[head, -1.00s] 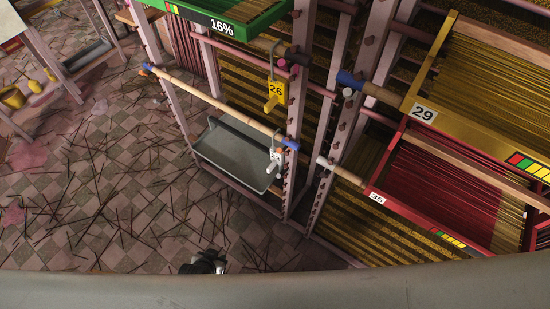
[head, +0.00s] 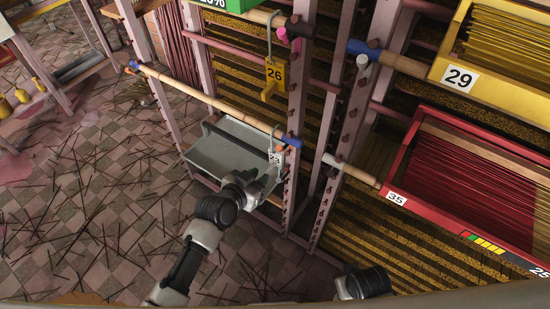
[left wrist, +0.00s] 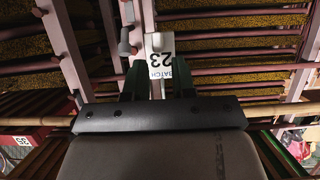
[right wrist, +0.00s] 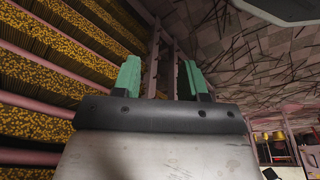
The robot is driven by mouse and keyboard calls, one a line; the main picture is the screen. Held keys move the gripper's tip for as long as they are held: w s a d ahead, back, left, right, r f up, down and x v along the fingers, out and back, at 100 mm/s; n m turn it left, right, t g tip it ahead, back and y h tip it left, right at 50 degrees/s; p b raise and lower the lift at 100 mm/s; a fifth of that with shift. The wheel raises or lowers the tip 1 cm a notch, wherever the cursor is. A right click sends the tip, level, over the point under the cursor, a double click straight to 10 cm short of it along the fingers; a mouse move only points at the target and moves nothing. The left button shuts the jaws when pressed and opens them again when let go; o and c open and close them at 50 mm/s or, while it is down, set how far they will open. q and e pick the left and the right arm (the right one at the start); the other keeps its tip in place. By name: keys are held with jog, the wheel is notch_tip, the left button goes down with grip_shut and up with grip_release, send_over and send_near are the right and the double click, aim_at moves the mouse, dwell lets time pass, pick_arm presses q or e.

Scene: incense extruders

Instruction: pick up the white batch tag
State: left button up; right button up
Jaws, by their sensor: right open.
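The white batch tag (head: 277,158), marked 23, hangs from a hook at the blue-capped right end of a wooden rod (head: 210,101). My left gripper (head: 266,174) is right at the tag, with its arm rising from below. In the left wrist view the tag (left wrist: 160,62) shows upside down, between and just beyond the two dark green fingertips (left wrist: 157,72). These fingers are apart, with no clear grip on the tag. In the right wrist view my right gripper (right wrist: 160,75) is open and empty. Its fingers are not clear in the head view.
A yellow tag (head: 274,77) marked 26 hangs above. A grey tray (head: 225,152) sits behind the left gripper. Rack posts (head: 300,100) stand close to the right. A red drawer (head: 440,215) and a yellow drawer (head: 437,68) stick out on the right. The floor at left is strewn with sticks.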

aim_at(276, 158)
pick_arm(q)
jog(key=b+x, duration=0.1)
jog(key=x, duration=0.3)
jog(key=shift+w+d+f, duration=0.15)
jog(key=shift+w+d, duration=0.1)
jog(key=shift+d, duration=0.05)
jog(key=shift+w+d, duration=0.15)
pick_arm(e)
jog(key=r, duration=0.5)
jog(key=shift+w+r, duration=0.2)
jog(key=shift+w, duration=0.1)
pick_arm(q)
grip_shut()
